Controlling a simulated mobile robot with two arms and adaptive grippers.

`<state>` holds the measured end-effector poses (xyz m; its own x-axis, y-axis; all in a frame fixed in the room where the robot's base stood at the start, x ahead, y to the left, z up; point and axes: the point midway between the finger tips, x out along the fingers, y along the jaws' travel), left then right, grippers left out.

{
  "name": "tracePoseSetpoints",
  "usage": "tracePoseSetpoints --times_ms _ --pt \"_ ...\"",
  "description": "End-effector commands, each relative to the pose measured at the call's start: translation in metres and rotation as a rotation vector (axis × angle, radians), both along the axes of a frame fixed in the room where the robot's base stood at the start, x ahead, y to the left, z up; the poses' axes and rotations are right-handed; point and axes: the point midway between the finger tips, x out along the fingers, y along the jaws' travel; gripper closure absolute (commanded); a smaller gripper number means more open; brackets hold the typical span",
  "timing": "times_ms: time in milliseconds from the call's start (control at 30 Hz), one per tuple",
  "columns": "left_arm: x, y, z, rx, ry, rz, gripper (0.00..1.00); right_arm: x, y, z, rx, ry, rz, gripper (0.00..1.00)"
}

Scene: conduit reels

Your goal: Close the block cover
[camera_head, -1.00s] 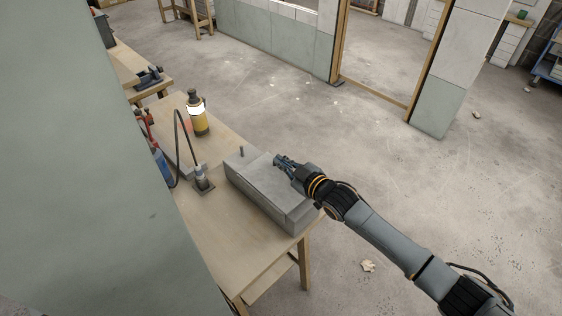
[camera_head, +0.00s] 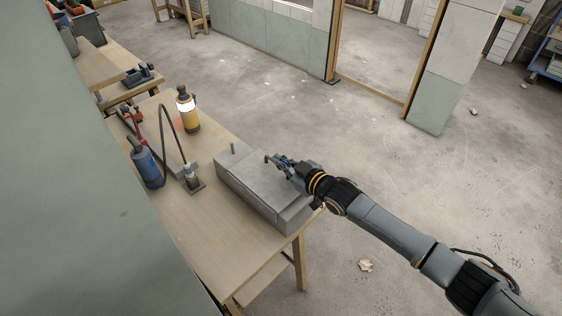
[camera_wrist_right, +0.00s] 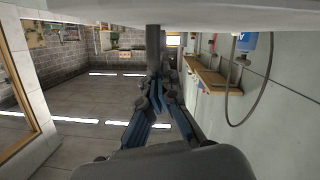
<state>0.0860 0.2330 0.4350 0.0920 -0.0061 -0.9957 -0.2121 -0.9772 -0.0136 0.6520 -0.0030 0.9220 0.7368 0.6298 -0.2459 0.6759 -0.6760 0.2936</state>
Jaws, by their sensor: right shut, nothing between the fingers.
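A long grey block (camera_head: 262,213) lies on the wooden table near its right edge. A short upright peg (camera_head: 233,148) stands on its far left end. Its top (camera_head: 248,170) looks flat; I cannot tell the cover apart from the body or how far it is closed. My right gripper (camera_head: 281,162) is low at the block's far right side, its shut, empty fingers close to the top. I cannot tell if they touch. In the right wrist view the gripper (camera_wrist_right: 155,82) is in front of a dark grey post (camera_wrist_right: 154,45), under a pale surface (camera_wrist_right: 230,13). My left gripper is not in view.
A large grey-green surface (camera_head: 70,200) fills the left. The floor (camera_head: 450,190) to the right is mostly clear.

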Motion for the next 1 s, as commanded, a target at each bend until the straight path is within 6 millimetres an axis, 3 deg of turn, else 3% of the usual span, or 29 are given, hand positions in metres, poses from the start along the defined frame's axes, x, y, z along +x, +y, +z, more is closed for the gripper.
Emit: tracePoseSetpoints --times_ms 267,533,600,1000 --pt "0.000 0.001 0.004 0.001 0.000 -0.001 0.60 0.000 0.000 0.005 0.000 0.000 0.000 1.00" --pt "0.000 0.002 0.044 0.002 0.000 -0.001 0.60 0.002 0.004 0.051 0.002 0.000 -0.004 1.00" --pt "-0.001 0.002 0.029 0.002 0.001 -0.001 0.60 -0.011 -0.009 0.040 -0.002 0.003 -0.007 1.00" --pt "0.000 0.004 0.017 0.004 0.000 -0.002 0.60 -0.062 -0.054 0.059 -0.002 0.000 -0.005 1.00"
